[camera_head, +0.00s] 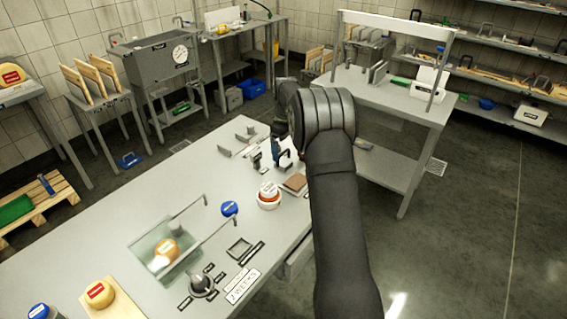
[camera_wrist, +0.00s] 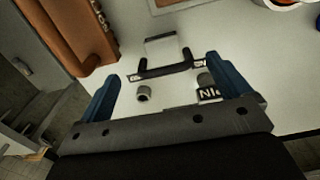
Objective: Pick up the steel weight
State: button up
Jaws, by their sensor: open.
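In the wrist view, a small grey metal cylinder (camera_wrist: 143,94) that looks like the steel weight stands on the pale table top. It lies between the two blue fingers of my gripper (camera_wrist: 163,68), nearer the left finger. The fingers are spread wide with nothing held. In the head view, my gripper (camera_head: 281,150) is over the far end of the table, and my arm hides part of that area. I cannot make out the weight there.
A dark handle (camera_wrist: 165,70) with a grey block (camera_wrist: 161,47) lies just beyond the cylinders. An orange-brown block (camera_wrist: 72,38) is at the upper left.

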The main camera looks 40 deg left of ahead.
aim_at(284, 161)
jog(key=f, duration=0.6)
jog(key=shift+s+a+f, duration=0.2)
jog(key=shift+s+a, duration=0.05)
jog(key=shift+a, duration=0.1)
jog(key=shift+r, duration=0.1)
jog(key=c, duration=1.4)
